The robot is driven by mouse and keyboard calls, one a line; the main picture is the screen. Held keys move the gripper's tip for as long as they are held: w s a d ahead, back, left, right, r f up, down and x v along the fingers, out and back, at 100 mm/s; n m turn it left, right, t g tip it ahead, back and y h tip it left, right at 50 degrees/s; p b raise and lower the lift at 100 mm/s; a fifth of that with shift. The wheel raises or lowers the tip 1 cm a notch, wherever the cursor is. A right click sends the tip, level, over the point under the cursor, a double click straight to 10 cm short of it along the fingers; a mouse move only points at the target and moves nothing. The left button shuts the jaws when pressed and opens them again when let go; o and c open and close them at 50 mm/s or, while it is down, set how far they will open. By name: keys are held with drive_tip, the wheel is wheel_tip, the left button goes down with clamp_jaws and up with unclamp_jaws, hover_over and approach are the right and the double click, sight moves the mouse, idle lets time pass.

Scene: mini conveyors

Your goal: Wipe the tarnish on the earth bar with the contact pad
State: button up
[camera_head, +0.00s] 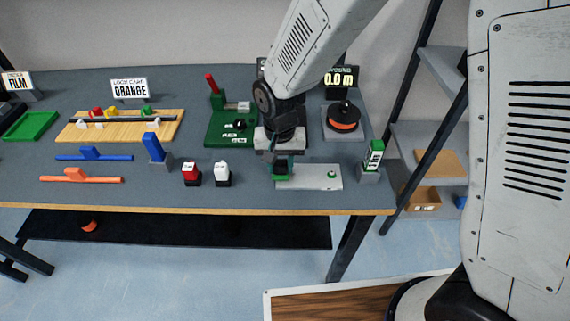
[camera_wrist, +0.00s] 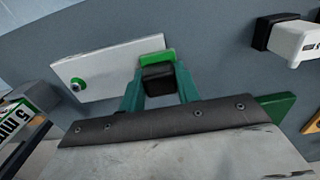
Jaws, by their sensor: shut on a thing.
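The earth bar (camera_head: 318,178) is a flat pale metal plate with a green terminal at one end, lying near the table's front edge. It also shows in the wrist view (camera_wrist: 108,76). My gripper (camera_head: 281,165) is over the bar's left end, pointing down. Its teal fingers are shut on a small black block, the contact pad (camera_wrist: 158,79). A bright green patch (camera_wrist: 152,57) shows just past the block; I cannot tell whether it is tarnish or part of the pad. The fingers hide the pad's underside, so contact with the bar cannot be seen.
A green-topped white block (camera_head: 375,154) on a grey stand is right of the bar. White (camera_head: 222,173) and red (camera_head: 191,172) blocks stand to the left. A green fixture (camera_head: 220,128) and an orange spool (camera_head: 343,117) are behind.

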sight(281, 163)
wheel_tip(281, 163, up, 2)
drive_tip(key=shift+w+r, duration=0.1)
drive_tip(key=shift+d+r, duration=0.1)
drive_tip(key=shift+r, duration=2.8)
